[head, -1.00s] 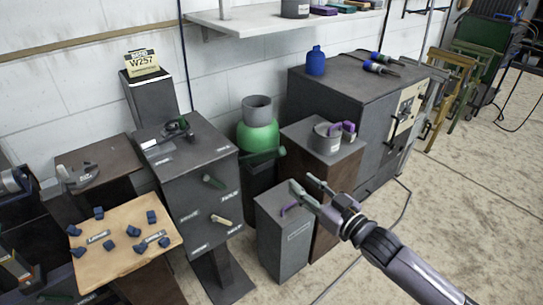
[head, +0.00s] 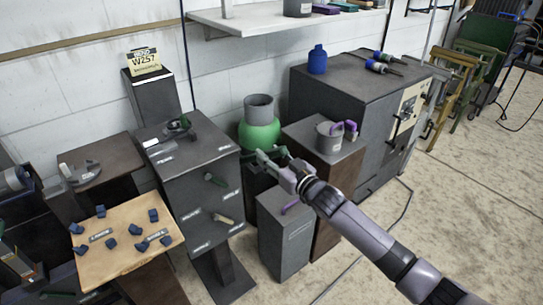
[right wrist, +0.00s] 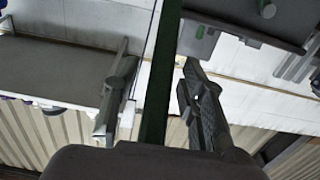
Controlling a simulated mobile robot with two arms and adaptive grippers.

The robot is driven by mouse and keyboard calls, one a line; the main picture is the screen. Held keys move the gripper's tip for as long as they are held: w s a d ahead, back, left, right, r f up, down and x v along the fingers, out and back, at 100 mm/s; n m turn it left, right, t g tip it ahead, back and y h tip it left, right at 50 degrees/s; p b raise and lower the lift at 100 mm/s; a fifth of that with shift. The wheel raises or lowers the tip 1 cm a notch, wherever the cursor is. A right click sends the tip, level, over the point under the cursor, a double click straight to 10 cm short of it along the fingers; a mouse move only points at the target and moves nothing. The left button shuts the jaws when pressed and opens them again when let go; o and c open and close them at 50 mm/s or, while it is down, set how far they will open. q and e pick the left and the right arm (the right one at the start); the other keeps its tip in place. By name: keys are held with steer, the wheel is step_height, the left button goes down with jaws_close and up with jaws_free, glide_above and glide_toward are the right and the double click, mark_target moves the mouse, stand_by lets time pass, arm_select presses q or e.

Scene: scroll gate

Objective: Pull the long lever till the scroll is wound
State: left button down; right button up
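My right gripper (head: 268,156) reaches in from the lower right in the head view, beside the green rounded vessel (head: 262,134). In the right wrist view its two fingers (right wrist: 160,100) are apart. A long dark green bar (right wrist: 158,75) runs between them, with gaps showing on both sides. It may be the long lever, but I cannot tell for sure. I cannot make out the scroll. My left gripper is not in view.
A grey box with a purple handle (head: 290,207) stands below my right gripper. A brown pedestal with a grey pot (head: 329,138) stands to its right. A large grey cabinet (head: 345,95) is behind. A wooden board (head: 95,262) with several blue blocks lies left.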

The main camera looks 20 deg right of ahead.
steer(key=shift+c, duration=0.3)
jaws_close()
stand_by(0.6)
